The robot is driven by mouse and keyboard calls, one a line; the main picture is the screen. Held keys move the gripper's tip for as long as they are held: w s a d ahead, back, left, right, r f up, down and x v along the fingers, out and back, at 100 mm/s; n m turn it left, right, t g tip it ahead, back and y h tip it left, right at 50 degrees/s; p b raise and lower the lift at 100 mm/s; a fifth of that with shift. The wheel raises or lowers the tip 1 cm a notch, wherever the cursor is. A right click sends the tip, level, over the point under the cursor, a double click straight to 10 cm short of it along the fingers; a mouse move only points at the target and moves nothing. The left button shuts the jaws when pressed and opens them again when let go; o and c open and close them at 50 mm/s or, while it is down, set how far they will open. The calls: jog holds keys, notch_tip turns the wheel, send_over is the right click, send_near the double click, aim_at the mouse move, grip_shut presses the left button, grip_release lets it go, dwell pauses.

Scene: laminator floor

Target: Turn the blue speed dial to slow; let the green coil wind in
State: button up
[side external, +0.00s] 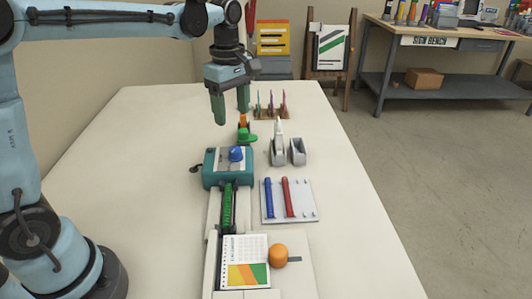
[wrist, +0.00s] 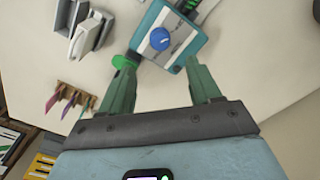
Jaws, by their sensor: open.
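The blue speed dial (side external: 236,153) sits on top of a teal machine (side external: 212,177). In the wrist view the dial (wrist: 160,39) is ahead of and between my fingertips, on the machine's light, striped top. A dark green coil-like strip (side external: 228,208) lies in the channel in front of the machine. My gripper (side external: 232,116) is open and empty, above and behind the machine, apart from the dial. In the wrist view my gripper (wrist: 162,68) has its two green fingers spread. A green round part (side external: 248,138) shows behind the machine. The dial's setting marks are too small to read.
Right of the machine stand a grey-white tool (side external: 279,148) and a grey holder (side external: 298,152). A tray (side external: 305,212) holds a blue and a red rod. A printed sheet (side external: 245,262) and orange knob (side external: 278,256) are at the front. A pen rack (side external: 272,113) stands behind. The table's left side is clear.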

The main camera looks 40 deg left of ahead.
aim_at(235, 149)
notch_tip(235, 149, down, 10)
jog(key=shift+f, duration=0.1)
dwell(0.4)
jog(key=shift+c, duration=0.2)
jog(key=c, duration=1)
